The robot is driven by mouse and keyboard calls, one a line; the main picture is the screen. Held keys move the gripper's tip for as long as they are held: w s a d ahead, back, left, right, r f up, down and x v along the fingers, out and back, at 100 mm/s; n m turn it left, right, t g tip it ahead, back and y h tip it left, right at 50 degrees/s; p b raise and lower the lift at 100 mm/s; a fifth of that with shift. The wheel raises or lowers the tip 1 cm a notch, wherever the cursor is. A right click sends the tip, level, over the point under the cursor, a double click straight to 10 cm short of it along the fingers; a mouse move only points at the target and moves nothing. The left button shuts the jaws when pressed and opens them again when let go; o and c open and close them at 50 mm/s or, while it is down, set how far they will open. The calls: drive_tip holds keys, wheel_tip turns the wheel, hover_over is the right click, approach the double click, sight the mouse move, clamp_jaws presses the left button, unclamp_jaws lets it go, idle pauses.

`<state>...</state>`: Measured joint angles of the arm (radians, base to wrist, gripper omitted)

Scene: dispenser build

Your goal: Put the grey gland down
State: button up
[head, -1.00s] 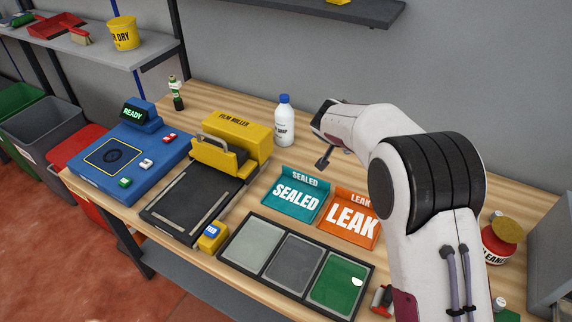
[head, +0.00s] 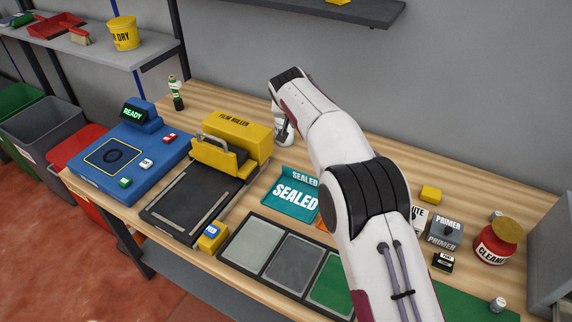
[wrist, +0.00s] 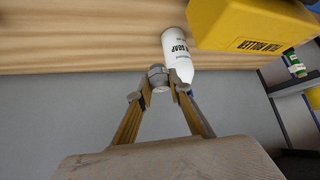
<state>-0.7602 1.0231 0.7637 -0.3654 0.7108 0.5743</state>
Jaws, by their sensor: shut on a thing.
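In the wrist view, my gripper (wrist: 159,90) is shut on the grey gland (wrist: 157,74), a small grey cylinder held between its two fingertips. The gland is beside the white soap bottle in that picture; I cannot tell the true gap between them. In the head view, my gripper (head: 285,131) is at the back of the bench, right of the film roller and in front of the soap bottle. The gland cannot be made out there.
The soap bottle (wrist: 178,56) stands close to my gripper. The film roller (head: 235,138) is just left. The teal SEALED tray (head: 291,196) and the parts tray (head: 250,278) lie nearer the front. The blue READY station (head: 125,160) is far left. My arm mostly covers the LEAK tray.

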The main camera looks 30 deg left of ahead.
drive_tip(key=shift+s+a+r+n+g+y, duration=0.2)
drive_tip(key=shift+a+r+n+y, duration=0.15)
drive_tip(key=shift+a+r+n, duration=0.25)
drive_tip(key=shift+s+a+r+n+g+y, duration=0.2)
drive_tip(key=shift+a+r+n+y, duration=0.15)
drive_tip(key=shift+a+r+n, duration=0.25)
drive_tip(key=shift+f, duration=0.15)
wheel_tip(320, 180, down, 13)
drive_tip(key=shift+f, duration=0.2)
drive_tip(key=shift+f, duration=2.2)
drive_tip(key=shift+f, duration=0.1)
